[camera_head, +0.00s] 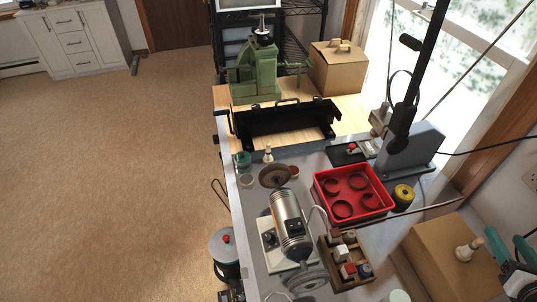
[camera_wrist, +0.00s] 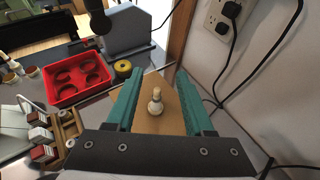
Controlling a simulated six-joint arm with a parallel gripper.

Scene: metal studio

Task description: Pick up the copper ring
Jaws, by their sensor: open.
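Several dark brown rings lie flat in a red tray (camera_head: 320,195) on the grey bench; one ring (camera_head: 342,209) is near the tray's front. None stands out clearly as the copper one. The tray also shows in the wrist view (camera_wrist: 64,101), left of my gripper, with a ring (camera_wrist: 89,60) inside. My gripper (camera_wrist: 159,70) has two teal fingers spread apart with nothing held between them. In the head view it is at the right edge (camera_head: 504,234), right of and apart from the tray.
A cream peg (camera_head: 467,251) stands on a cardboard box (camera_head: 435,262) near my gripper. A yellow roll (camera_head: 403,195) sits right of the tray. A buffing motor (camera_head: 291,222) stands left of the tray, a wooden block holder (camera_head: 344,262) in front.

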